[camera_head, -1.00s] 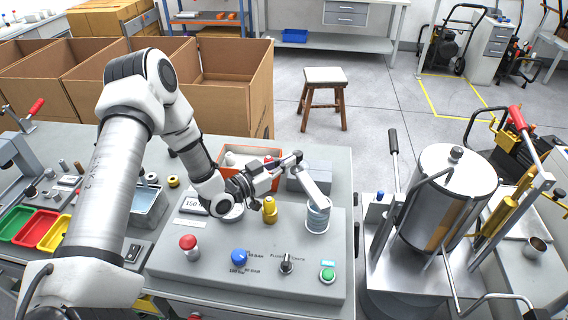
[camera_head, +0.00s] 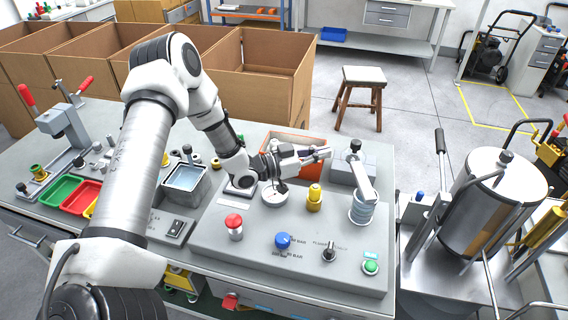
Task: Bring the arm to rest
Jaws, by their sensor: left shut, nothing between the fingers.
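My left arm comes in from the left and reaches over the grey test panel (camera_head: 205,246). Its gripper (camera_head: 326,153) is shut and empty, held above the back of the panel and pointing right. A clamp lever (camera_head: 361,176) stands just right of the fingertips, with a small visible gap. The lever leans over a ribbed, pale blue-grey cylinder (camera_head: 362,209). A round gauge (camera_head: 275,197) lies below my wrist, partly hidden by it. My right gripper is not in view.
A yellow fitting (camera_head: 314,198), red button (camera_head: 234,226), blue knob (camera_head: 283,241) and green button (camera_head: 371,267) stand on the panel. An orange-red bin (camera_head: 312,142) is behind the gripper. A steel tank (camera_head: 487,205) stands right. Cardboard boxes (camera_head: 270,85) fill the back left.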

